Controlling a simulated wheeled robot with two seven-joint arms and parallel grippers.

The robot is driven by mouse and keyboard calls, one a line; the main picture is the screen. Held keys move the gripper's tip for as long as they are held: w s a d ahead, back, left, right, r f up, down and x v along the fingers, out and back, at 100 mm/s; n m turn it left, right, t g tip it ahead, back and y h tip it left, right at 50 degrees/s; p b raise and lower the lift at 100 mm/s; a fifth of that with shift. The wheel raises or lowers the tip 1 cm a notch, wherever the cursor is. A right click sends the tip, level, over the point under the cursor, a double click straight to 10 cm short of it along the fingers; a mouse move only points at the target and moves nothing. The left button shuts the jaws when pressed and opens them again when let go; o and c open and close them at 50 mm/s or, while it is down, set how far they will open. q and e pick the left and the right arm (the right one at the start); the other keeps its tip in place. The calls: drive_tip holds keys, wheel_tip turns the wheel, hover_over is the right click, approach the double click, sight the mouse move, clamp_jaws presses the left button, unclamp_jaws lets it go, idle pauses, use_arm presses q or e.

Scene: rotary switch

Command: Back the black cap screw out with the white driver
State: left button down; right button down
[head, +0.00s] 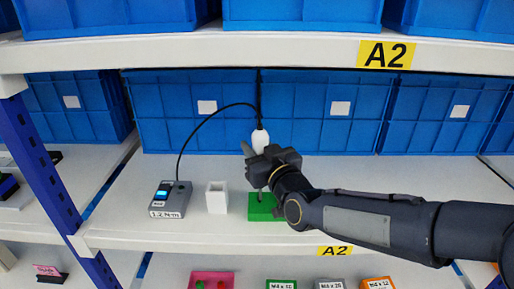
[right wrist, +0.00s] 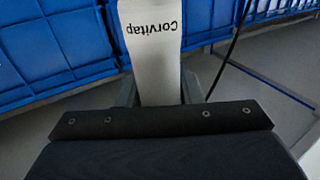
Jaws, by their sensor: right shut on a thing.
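The white driver (head: 260,141) hangs upright on a black cable above the green block (head: 262,209). My right gripper (head: 262,163) is shut around the driver's body. In the right wrist view the white driver (right wrist: 152,60), lettered "Corvitap", stands between the fingers. A thin dark bit shows below the gripper, pointing down at the green block; whether it touches anything there is unclear. I cannot make out the black cap screw; my gripper and forearm cover part of the block. My left gripper is not in view.
A grey control box (head: 171,200) with a blue display and a "1.2 N·m" label stands left of a white open holder (head: 217,198). Blue bins line the back. Below the shelf edge are a pink tray (head: 211,281) and several labelled bins.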

sight(257, 130)
drive_tip(key=shift+r+p, duration=1.45)
drive_tip(key=shift+r, duration=0.85)
